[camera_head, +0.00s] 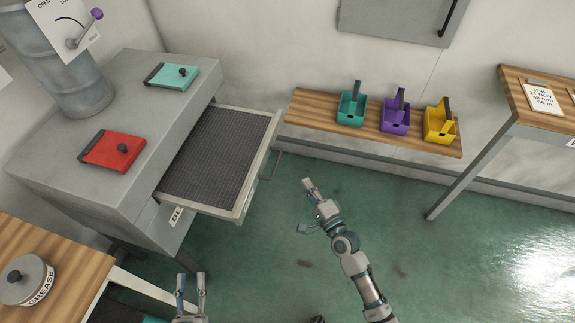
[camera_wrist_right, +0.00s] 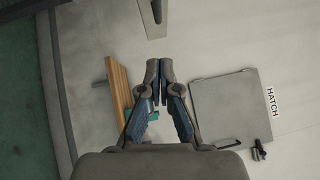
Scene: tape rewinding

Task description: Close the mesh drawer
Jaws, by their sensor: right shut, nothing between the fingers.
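The mesh drawer (camera_head: 216,155) is pulled out from the right side of the grey cabinet (camera_head: 95,195). Its dark mesh floor looks empty. Its bar handle (camera_head: 272,165) is on the pale front panel. My right gripper (camera_head: 307,184) is to the right of the handle, apart from it. In the right wrist view its fingertips (camera_wrist_right: 159,68) meet with nothing between them. My left gripper (camera_head: 190,280) is at the bottom of the head view, below the drawer, with its fingers apart and empty.
A wooden shelf (camera_head: 300,103) along the wall holds teal, purple and yellow bins. A grease tin (camera_head: 25,280) stands on a wooden bench at lower left. The green floor right of the drawer is open.

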